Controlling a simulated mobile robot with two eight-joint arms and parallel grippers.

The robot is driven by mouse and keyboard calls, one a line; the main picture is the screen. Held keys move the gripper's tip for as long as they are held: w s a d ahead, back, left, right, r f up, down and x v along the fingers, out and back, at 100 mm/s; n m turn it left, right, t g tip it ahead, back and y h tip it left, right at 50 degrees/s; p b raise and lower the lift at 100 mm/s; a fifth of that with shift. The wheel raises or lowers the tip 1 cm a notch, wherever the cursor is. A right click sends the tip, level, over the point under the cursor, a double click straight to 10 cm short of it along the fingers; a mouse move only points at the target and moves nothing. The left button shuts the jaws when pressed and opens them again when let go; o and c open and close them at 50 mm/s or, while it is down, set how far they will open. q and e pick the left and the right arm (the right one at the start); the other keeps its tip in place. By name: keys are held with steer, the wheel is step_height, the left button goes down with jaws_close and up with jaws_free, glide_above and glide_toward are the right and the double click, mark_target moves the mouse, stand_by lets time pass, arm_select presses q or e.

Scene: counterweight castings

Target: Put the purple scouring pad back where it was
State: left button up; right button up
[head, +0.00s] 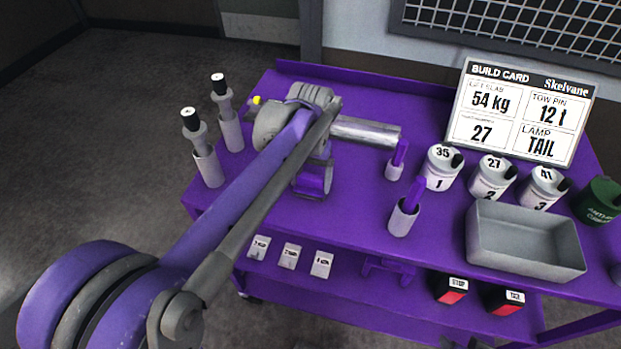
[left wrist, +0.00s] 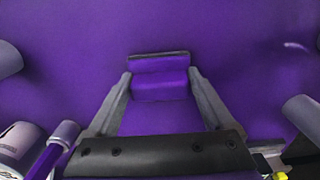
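The purple scouring pad (left wrist: 160,86), a block with a dark strip along one edge, shows in the left wrist view between the two fingertips of my left gripper (left wrist: 160,80). The fingers meet its two sides, and it looks gripped. In the head view the pad (head: 311,184) is low under my left wrist, near the front left part of the purple cart top (head: 345,215); my left gripper (head: 316,175) is mostly hidden by my arm there. I cannot tell whether the pad touches the cart top.
Two holders with purple handles (head: 403,217) (head: 395,163) stand right of the pad. Numbered canisters (head: 440,168), a grey tray (head: 525,240) and a build card (head: 520,110) are farther right. Two bottles in holders (head: 207,165) (head: 230,130) stand left. Cart top between is clear.

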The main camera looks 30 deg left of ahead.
mark_target(310, 178)
arm_select(q)
steer(key=shift+o, duration=0.6)
steer(key=shift+r, duration=0.15)
step_height(310, 178, up, 12)
steer(key=p, duration=0.1)
steer(key=shift+p, duration=0.3)
stand_by(1.0)
